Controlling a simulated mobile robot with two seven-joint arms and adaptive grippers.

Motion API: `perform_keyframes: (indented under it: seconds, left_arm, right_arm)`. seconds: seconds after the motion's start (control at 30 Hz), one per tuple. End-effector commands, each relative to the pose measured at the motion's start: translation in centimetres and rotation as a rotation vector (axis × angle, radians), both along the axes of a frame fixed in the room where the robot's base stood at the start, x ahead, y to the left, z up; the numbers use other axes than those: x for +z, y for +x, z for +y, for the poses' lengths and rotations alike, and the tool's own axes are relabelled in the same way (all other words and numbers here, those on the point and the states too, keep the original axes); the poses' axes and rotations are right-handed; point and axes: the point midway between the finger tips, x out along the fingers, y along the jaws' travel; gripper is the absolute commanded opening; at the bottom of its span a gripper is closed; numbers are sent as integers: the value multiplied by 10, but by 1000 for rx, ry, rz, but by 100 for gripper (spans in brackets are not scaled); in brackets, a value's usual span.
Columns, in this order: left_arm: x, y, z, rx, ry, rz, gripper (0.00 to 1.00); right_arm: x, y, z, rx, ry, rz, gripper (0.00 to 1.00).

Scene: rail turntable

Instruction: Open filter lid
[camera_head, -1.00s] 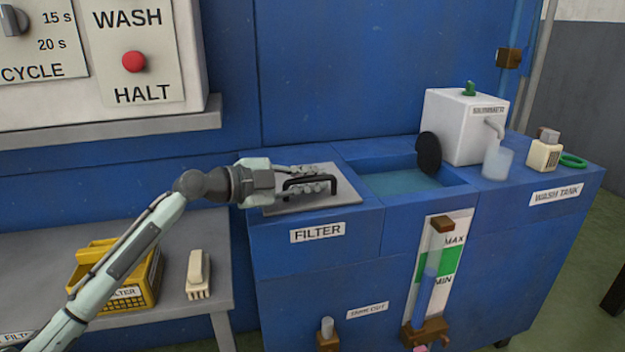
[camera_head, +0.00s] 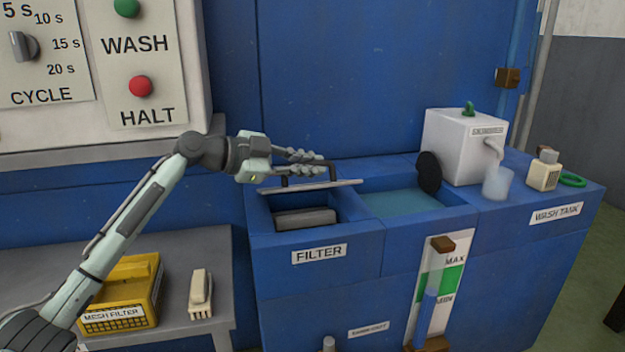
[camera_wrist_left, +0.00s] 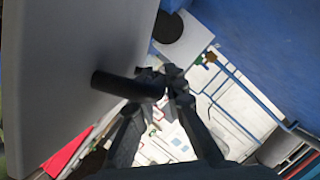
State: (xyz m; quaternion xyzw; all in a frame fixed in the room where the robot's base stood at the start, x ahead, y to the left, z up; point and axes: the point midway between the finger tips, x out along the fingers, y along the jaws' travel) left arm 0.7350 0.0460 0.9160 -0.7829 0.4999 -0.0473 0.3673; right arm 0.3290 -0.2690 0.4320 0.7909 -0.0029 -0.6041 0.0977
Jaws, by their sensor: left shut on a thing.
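The filter lid (camera_head: 338,185) is a flat grey plate, raised and tilted above the filter compartment (camera_head: 262,212) in the head view. Its black handle (camera_head: 286,177) stands on its upper face. My left gripper (camera_head: 318,162) is shut on the handle. In the left wrist view the lid (camera_wrist_left: 70,60) fills the left side, and the dark handle (camera_wrist_left: 122,86) lies at the fingertips (camera_wrist_left: 163,82). Inside the compartment a grey block-like part (camera_head: 305,218) shows; its lower portion is hidden by the front wall. My right gripper is in neither view.
The open tank of water (camera_head: 410,203) lies right of the compartment, with a white box (camera_head: 462,148) and a cup (camera_head: 497,183) behind it. A yellow mesh filter basket (camera_head: 122,295) and a brush (camera_head: 200,292) sit on the side table. The control panel (camera_head: 150,60) is at upper left.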

Motion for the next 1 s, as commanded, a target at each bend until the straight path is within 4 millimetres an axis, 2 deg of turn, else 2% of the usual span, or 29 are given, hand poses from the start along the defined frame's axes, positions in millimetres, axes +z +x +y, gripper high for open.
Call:
perform_keyframes:
  seconds: [0.03,0.23,0.87,0.9,1.0]
  left_arm:
    - [8,5,2,4,-11,24,0]
    - [17,16,6,4,-21,57,0]
    - [22,23,9,5,-18,57,0]
    - [22,23,9,5,-18,57,12]
    - [22,22,8,5,-18,57,25]
  right_arm:
    - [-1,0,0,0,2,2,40]
    - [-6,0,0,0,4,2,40]
    - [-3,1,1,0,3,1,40]
    - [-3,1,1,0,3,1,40]
    - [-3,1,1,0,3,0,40]
